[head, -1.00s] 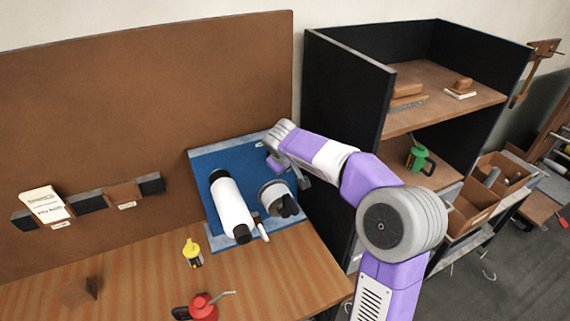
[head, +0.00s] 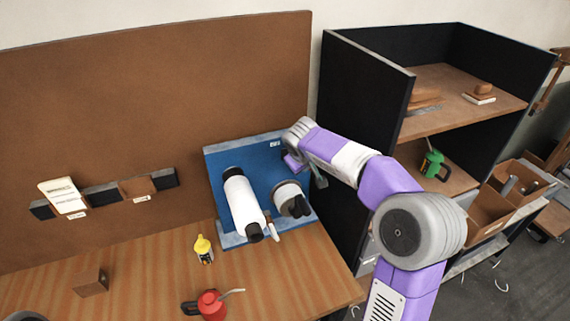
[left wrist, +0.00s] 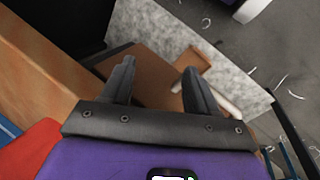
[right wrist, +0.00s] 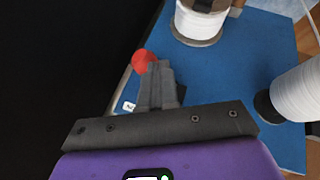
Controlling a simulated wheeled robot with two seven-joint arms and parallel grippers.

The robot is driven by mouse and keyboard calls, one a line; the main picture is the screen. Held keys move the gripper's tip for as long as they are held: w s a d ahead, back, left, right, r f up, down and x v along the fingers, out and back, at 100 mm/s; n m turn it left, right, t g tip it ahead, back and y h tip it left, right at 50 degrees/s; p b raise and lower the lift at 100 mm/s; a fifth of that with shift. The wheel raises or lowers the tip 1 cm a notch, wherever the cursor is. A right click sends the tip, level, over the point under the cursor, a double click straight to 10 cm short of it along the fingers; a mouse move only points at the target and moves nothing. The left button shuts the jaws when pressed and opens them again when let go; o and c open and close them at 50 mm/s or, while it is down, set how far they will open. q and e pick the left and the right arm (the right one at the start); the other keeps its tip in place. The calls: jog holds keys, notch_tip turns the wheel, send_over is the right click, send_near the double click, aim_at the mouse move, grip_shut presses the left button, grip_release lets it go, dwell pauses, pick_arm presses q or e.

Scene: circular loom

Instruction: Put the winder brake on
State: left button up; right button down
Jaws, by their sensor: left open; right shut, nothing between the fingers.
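The winder is a blue panel (head: 262,166) on the bench's right part, bearing a white roll (head: 243,203) and a shorter white spool (head: 286,196). In the right wrist view, the panel (right wrist: 262,50) also carries a round red knob (right wrist: 142,60); I cannot tell if this is the brake. My right gripper (right wrist: 160,72) is shut and empty, its tips beside the knob in the picture; contact is unclear. In the head view the right arm hides the knob. My left gripper (left wrist: 158,72) is open and empty, seen only in its wrist view.
A yellow bottle (head: 203,250) and a red oil can (head: 211,305) stand on the striped bench (head: 140,262). A brown board (left wrist: 150,75) lies beyond my left fingers.

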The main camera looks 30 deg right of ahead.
jog(key=v, duration=0.7)
jog(key=shift+a+r, duration=0.1)
jog(key=shift+a, duration=0.05)
